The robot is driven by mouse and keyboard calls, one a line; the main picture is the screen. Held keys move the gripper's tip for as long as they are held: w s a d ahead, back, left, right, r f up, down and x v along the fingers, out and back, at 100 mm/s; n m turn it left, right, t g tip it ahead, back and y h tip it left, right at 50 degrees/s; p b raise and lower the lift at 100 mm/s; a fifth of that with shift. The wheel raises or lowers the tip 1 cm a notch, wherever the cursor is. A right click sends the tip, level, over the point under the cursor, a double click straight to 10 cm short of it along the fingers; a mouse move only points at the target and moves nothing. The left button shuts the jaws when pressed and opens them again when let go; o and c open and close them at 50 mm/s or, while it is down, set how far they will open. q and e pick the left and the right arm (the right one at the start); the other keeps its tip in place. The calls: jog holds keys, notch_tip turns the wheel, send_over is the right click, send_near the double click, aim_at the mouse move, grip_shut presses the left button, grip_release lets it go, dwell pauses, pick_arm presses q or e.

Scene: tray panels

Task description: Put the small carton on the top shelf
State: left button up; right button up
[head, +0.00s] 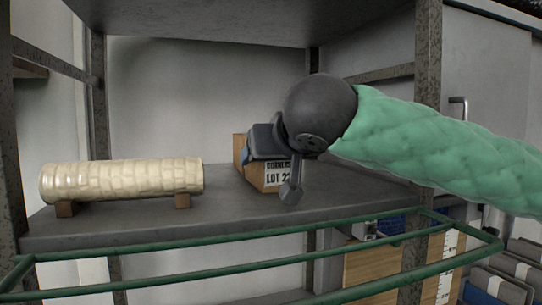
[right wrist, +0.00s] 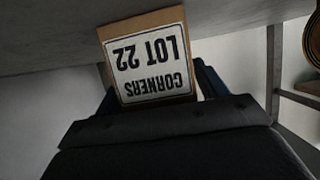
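The small carton (head: 271,176) is a brown box with a white label reading "CORNERS LOT 22". In the head view it is at or just above the grey shelf board (head: 225,213), right of centre; I cannot tell whether its base touches. My right gripper (head: 262,142) reaches in from the right and has its fingers on the carton's sides. In the right wrist view the carton (right wrist: 150,62) sits between the two blue fingers (right wrist: 158,92), which look flush against it. The gripper hides part of the carton in the head view. My left gripper is not in view.
A cream ribbed roll (head: 120,180) lies on brown blocks at the shelf's left. Another board (head: 200,18) spans above. Posts (head: 428,60) stand at the corners, and a green rail (head: 190,246) runs in front. The shelf is bare between roll and carton.

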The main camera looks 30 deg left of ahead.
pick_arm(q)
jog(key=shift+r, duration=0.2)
pick_arm(e)
jog(key=shift+r, duration=0.25)
jog(key=b+v, duration=0.1)
jog(key=v, duration=0.1)
jog(key=b+v, duration=0.1)
jog(key=v, duration=0.1)
jog(key=b+v, duration=0.1)
jog(key=shift+s+d+f, duration=0.15)
jog(key=shift+s+d, duration=0.15)
jog(key=shift+d, duration=0.1)
jog(key=b+v, duration=0.2)
jog(key=v, duration=0.2)
jog(key=shift+s+d+r, duration=0.1)
jog(key=shift+s+r, duration=0.05)
jog(key=shift+r, duration=0.1)
pick_arm(q)
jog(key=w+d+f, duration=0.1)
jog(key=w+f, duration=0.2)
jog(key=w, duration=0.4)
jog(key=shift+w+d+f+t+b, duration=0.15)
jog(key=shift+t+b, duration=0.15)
jog(key=shift+b, duration=0.15)
pick_arm(e)
jog(key=shift+v, duration=0.9)
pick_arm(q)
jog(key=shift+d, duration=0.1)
pick_arm(e)
jog(key=shift+r, duration=0.1)
